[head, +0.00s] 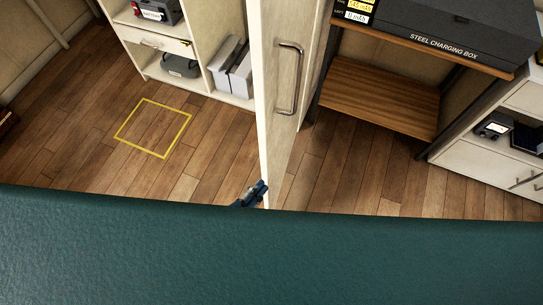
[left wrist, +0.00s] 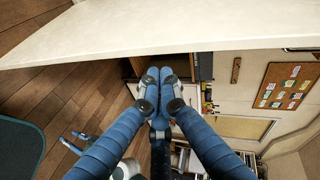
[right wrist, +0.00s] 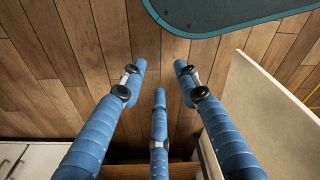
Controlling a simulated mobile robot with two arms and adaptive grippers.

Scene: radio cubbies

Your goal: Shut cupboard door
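The cupboard door (head: 290,62) is a tall pale panel standing open, seen nearly edge-on in the head view, with a metal bar handle (head: 289,78) on its right face. My left gripper (head: 258,190) is low in the head view, at the door's lower left edge. In the left wrist view its fingertips (left wrist: 160,75) are together with nothing seen between them, just below the pale door panel (left wrist: 170,30). Whether it touches the door I cannot tell. My right gripper (right wrist: 159,72) is open and empty, with a pale panel (right wrist: 262,110) to its right. The door's hinges are hidden.
A pale shelf unit (head: 187,90) stands left of the door. A black steel charging box (head: 440,30) sits on a wooden shelf at right. A white cabinet (head: 480,163) stands far right. Yellow tape marks a square (head: 153,128) on open wooden floor.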

